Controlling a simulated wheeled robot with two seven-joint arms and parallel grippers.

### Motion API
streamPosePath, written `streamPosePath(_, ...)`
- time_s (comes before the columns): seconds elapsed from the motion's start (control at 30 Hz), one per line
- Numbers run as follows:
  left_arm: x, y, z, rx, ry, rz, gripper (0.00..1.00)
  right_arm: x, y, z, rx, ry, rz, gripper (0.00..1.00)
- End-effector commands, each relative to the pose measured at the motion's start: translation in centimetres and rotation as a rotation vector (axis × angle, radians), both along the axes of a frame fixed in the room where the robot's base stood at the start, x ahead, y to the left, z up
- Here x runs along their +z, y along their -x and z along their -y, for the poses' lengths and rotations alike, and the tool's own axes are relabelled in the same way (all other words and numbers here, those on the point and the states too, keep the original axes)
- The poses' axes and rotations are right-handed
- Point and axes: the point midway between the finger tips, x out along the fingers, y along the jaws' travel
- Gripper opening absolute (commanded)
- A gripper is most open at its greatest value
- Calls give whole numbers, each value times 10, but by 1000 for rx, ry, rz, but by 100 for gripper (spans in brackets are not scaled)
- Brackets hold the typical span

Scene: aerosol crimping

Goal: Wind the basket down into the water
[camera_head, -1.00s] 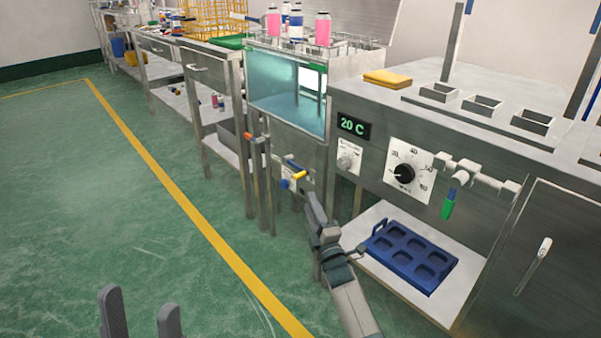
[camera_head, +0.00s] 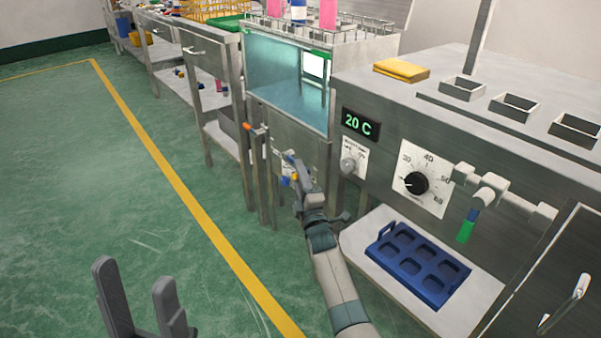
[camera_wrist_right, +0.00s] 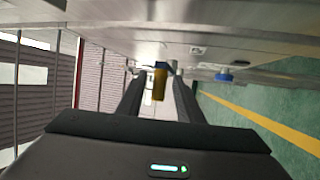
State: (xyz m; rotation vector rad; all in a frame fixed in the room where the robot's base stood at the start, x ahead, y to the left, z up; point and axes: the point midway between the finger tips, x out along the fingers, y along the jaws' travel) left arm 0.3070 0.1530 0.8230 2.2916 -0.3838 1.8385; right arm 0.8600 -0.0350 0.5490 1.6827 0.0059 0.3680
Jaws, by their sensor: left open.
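The glass-fronted water tank (camera_head: 290,82) shows pale blue water. The wire basket (camera_head: 350,32) is at its top, with pink and white-blue cans (camera_head: 328,14) standing upright, cut off by the picture's top edge. A crank with a yellow handle (camera_wrist_right: 160,80) is low on the tank's front, mostly hidden behind my right gripper in the head view. My right gripper (camera_head: 298,172) is at the crank. In the right wrist view its fingers are apart, with the yellow handle between them and gaps beside it. My left gripper (camera_head: 133,275) is open and empty above the floor.
Right of the tank is a steel bench with a 20 C display (camera_head: 360,124), a dial (camera_head: 416,184) and a green-tipped valve (camera_head: 466,230). A blue tray (camera_head: 416,266) lies on its lower shelf. The left floor is clear.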

Motion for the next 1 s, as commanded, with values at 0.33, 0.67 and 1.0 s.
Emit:
streamPosePath(0.33, 0, 0, 1, -3, 0, -1, 48, 0, 0, 0, 0, 0, 0, 4)
streamPosePath(0.67, 0, 0, 2, -5, 1, -9, 48, 1, 0, 0, 0, 1, -2, 0)
streamPosePath(1.0, -7, -10, 10, -16, -20, -108, 48, 3, 0, 0, 1, 12, -16, 0)
